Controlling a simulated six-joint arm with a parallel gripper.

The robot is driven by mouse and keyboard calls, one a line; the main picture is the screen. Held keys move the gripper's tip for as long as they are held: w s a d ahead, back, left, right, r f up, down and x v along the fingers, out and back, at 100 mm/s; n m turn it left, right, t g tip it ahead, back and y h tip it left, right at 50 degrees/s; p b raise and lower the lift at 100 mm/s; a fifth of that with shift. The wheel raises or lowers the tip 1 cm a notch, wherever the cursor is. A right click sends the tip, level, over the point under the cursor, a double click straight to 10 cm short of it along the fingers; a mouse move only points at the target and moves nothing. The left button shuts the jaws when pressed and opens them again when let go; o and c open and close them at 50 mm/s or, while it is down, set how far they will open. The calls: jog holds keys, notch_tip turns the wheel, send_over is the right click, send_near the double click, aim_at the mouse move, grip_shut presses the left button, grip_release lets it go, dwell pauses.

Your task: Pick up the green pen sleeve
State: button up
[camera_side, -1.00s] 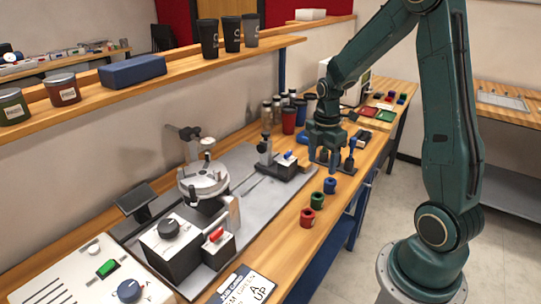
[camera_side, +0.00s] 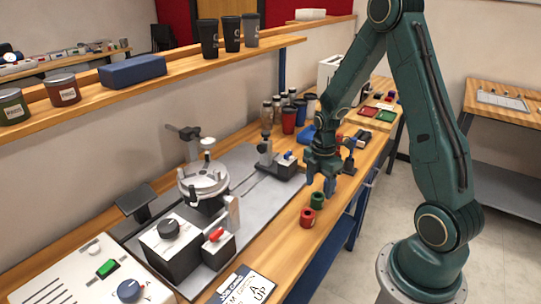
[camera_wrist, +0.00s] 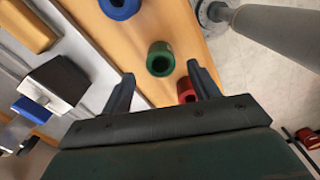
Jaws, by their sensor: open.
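The green pen sleeve (camera_side: 317,200) is a short hollow ring standing upright on the wooden bench near its front edge. In the wrist view the green sleeve (camera_wrist: 160,60) lies ahead of and between my open fingers, apart from both. My gripper (camera_side: 322,188) is open and empty, just above and behind the sleeve in the side view; its two dark fingers (camera_wrist: 163,85) show in the wrist view. The red sleeve (camera_side: 308,217) stands just in front of the green one; in the wrist view it (camera_wrist: 186,91) is partly hidden by my right finger.
A blue sleeve (camera_wrist: 120,8) stands on the other side of the green one. The grey machine plate (camera_side: 152,232), with a round fixture (camera_side: 203,180) and control boxes, lies to the left. The bench edge drops to the floor on the right.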

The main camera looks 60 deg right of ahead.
aim_at(318, 197)
jog(key=shift+f, duration=0.1)
jog(key=shift+f, duration=2.5)
jog(key=c, duration=1.1)
jog(key=shift+o, duration=0.2)
jog(key=shift+r, duration=0.1)
notch_tip(318, 197, up, 20)
